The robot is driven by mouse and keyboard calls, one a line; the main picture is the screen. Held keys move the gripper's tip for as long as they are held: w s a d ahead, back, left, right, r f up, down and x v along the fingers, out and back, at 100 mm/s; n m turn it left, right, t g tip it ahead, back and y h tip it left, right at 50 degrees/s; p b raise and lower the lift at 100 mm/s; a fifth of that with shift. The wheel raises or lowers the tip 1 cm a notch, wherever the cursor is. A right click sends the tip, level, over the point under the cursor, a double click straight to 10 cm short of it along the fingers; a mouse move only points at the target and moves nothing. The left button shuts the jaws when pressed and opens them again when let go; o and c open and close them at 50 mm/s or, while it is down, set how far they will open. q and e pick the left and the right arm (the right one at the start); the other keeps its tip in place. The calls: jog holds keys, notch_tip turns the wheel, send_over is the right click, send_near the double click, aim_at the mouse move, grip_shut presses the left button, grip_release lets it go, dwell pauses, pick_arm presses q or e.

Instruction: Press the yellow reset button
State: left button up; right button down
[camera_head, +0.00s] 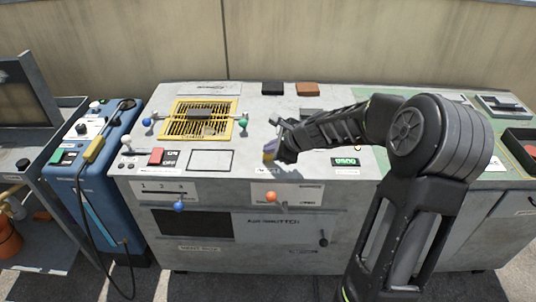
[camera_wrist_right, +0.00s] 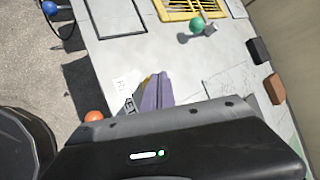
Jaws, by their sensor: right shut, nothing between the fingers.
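The yellow button (camera_head: 268,155) shows as a small patch on the front part of the grey console top, just above a white label. My right gripper (camera_head: 275,147) reaches in from the right, with its purple-grey fingertips right at the button and partly covering it. In the right wrist view the shut fingers (camera_wrist_right: 157,92) point at the panel, and a sliver of the yellow button (camera_wrist_right: 146,79) shows beside them. I cannot tell whether the fingertips touch the button or how far it is pressed. My left gripper is not in view.
The console top also carries a yellow grille (camera_head: 199,119), a red switch (camera_head: 156,156), a green display (camera_head: 345,162) and dark and brown blocks (camera_head: 307,89) at the back. An orange knob (camera_head: 271,197) sits on the front face. A blue unit (camera_head: 96,160) stands left.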

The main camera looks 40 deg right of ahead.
aim_at(270, 156)
jog(key=shift+f+b, duration=0.45)
jog(key=shift+f, duration=0.05)
jog(key=shift+r, duration=0.1)
dwell(0.6)
jog(key=shift+r+p, duration=1.1)
jog(key=shift+p, duration=0.1)
notch_tip(270, 156, up, 5)
jog(key=p, duration=0.4)
jog(key=shift+p, duration=0.4)
